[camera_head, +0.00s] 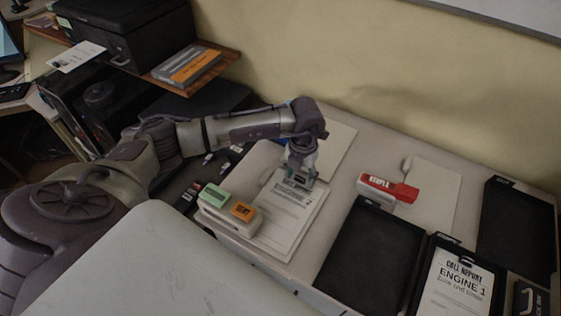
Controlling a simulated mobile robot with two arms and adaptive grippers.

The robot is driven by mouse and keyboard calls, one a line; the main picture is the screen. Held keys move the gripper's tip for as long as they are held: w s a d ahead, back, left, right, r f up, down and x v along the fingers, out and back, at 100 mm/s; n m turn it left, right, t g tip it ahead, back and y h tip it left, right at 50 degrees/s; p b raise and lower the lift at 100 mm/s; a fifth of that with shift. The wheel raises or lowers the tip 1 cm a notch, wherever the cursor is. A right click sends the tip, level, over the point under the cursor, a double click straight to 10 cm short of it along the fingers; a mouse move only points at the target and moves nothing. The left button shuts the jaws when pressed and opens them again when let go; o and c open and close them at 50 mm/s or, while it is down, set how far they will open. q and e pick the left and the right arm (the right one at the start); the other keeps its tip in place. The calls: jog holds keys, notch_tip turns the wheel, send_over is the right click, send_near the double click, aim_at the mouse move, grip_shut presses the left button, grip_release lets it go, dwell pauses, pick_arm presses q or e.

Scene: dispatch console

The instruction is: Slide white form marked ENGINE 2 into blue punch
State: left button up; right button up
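A white form (286,222) with black print lies on the light desk, left of centre; its heading is partly hidden by my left gripper and too small to read surely, though it seems to end in a 2. My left gripper (302,180) points down at the form's top edge, over its heading. Its fingers are small and dark here, and I cannot tell whether they are apart or closed, or whether they touch the paper. I cannot make out a blue punch; only a faint bluish patch shows around the fingertips. My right gripper is not in view.
A white holder with a green block (215,194) and an orange block (243,211) stands left of the form. A red stapler-like item (388,187) lies to the right. Black trays (368,250) fill the right side, one holding a form marked ENGINE 1 (457,288).

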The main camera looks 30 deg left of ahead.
aim_at(325, 193)
pick_arm(q)
grip_shut()
jog(key=shift+d, duration=0.1)
jog(key=shift+w+d+b, duration=0.15)
jog(key=shift+d+b, duration=0.15)
jog(key=shift+d, duration=1.55)
jog(key=shift+w+d+b, duration=0.1)
jog(key=shift+d+b, duration=0.15)
jog(key=shift+d, duration=1.6)
jog(key=shift+r, duration=0.15)
notch_tip(325, 193, up, 7)
jog(key=p, duration=0.4)
jog(key=shift+r+p, duration=0.2)
jog(key=shift+p, duration=0.15)
